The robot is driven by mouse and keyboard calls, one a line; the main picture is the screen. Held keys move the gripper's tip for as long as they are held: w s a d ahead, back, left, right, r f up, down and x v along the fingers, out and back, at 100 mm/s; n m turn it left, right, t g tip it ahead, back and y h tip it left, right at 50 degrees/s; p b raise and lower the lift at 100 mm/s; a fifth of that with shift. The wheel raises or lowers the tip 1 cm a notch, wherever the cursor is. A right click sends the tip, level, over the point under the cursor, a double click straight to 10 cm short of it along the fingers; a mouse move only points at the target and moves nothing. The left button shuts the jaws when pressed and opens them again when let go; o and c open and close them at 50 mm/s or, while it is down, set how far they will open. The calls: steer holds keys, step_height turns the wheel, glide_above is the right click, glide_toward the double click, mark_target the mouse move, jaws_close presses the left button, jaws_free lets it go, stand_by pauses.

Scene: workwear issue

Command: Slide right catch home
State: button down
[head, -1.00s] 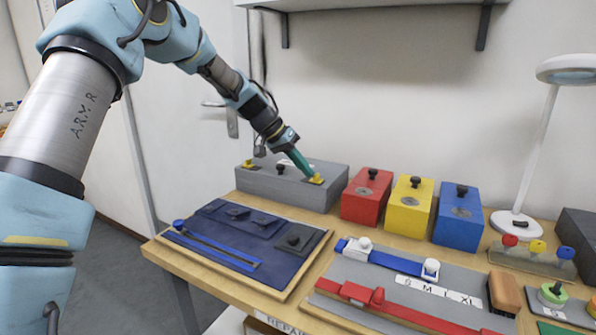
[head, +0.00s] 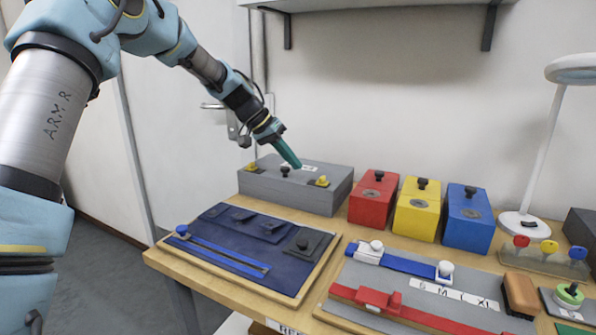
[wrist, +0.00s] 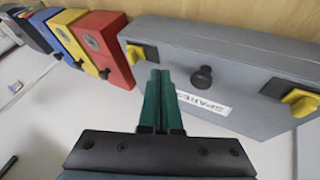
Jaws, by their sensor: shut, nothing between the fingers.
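The grey box (head: 290,193) stands at the back left of the bench, with a black knob (head: 285,171) and a white label on its lid. Its right yellow catch (head: 322,181) sits on a dark plate near the right end; in the wrist view this catch (wrist: 134,53) shows at the left, by the fingertips. The left yellow catch (head: 251,167) is at the other end and also shows in the wrist view (wrist: 300,102). My gripper (head: 298,165) is shut and empty, above the lid between the knob and the right catch, apart from the catch.
Red (head: 374,197), yellow (head: 416,208) and blue (head: 463,218) boxes stand right of the grey box. A dark blue panel (head: 225,246) lies in front. A grey board with red and blue sliders (head: 410,272) lies front right. A white lamp (head: 541,150) stands behind.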

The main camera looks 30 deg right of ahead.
steer(key=b+v, duration=0.1)
steer(key=v, duration=0.6)
steer(key=shift+w+a, duration=0.15)
steer(key=a+f+n+t+y, duration=0.1)
steer(key=a+f+n, duration=0.1)
steer(key=a, duration=0.6)
steer(key=a+f+n+t+y+p, duration=0.1)
steer(key=a+f+n, duration=0.1)
steer(key=a, duration=0.7)
steer(key=a+f+n+t+y, duration=0.1)
steer(key=a+f+n+y, duration=0.1)
steer(key=a, duration=0.6)
steer(key=shift+s+a+f+n+t, duration=0.15)
steer(key=shift+s+a+f+n, duration=0.1)
steer(key=shift+f, duration=0.2)
steer(key=shift+s+a+f+n+t, duration=0.15)
steer(key=shift+f+n, duration=0.1)
steer(key=shift+f, duration=0.2)
steer(key=s+a+f+n+y, duration=0.1)
steer(key=s+a+f+n, duration=0.1)
steer(key=s+a, duration=0.4)
steer(key=s+a+f+n+y+p, duration=0.1)
steer(key=s+a, duration=0.5)
steer(key=a, duration=0.6)
steer(key=shift+a+f+n+t+y, duration=0.2)
steer(key=shift+f+n+t+y, duration=0.15)
steer(key=shift+f+n, duration=0.55)
steer(key=shift+r, duration=0.2)
